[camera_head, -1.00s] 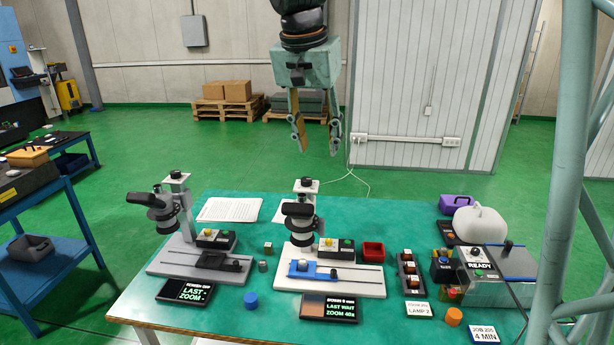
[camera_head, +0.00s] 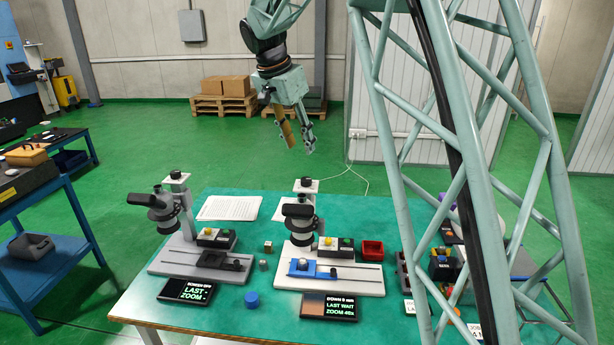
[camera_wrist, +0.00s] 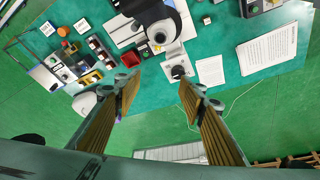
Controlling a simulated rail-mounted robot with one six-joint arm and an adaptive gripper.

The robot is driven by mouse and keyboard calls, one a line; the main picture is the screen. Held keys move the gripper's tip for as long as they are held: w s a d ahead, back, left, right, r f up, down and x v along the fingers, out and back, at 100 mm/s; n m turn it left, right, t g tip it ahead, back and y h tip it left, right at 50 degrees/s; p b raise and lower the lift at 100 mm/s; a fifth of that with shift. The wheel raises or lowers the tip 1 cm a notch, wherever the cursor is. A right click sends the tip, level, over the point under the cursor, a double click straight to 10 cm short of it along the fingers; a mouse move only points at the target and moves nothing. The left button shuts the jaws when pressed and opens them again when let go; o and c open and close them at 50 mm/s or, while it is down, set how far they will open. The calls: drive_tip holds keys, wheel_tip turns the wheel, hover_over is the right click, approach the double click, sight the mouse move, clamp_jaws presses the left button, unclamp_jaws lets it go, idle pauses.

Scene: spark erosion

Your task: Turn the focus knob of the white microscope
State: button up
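The white microscope (camera_head: 331,277) stands in the middle of the green table, with a white base, a blue slide holder and a dark eyepiece head. A black knob (camera_head: 306,182) sits on top of its white column. The wrist view shows this knob (camera_wrist: 178,72) from above, beyond and between my fingers. My gripper (camera_head: 299,142) is open and empty. It hangs in the air above and behind the microscope, apart from it. In the wrist view, both fingers (camera_wrist: 159,88) are spread with nothing between them.
A similar grey microscope (camera_head: 195,262) stands to the left. A display (camera_head: 329,307) before the white one reads "DOWN 9 mm, LAST WAIT, ZOOM 40x". A red tray (camera_head: 372,249) and paper sheets (camera_head: 228,208) lie nearby. My lattice arm hides much of the table's right side.

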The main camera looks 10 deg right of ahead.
drive_tip(key=m+p, duration=0.1)
drive_tip(key=m, duration=0.1)
approach(306, 179)
wheel_tip(306, 179, up, 4)
drive_tip(key=a, duration=0.2)
drive_tip(key=shift+s+a+r+h, duration=0.2)
drive_tip(key=shift+s+r+h, duration=0.05)
drive_tip(key=shift+s+h, duration=0.15)
drive_tip(key=shift+f, duration=0.1)
drive_tip(key=shift+x, duration=6.8)
drive_tip(key=shift+c, duration=0.3)
drive_tip(key=c, duration=0.8)
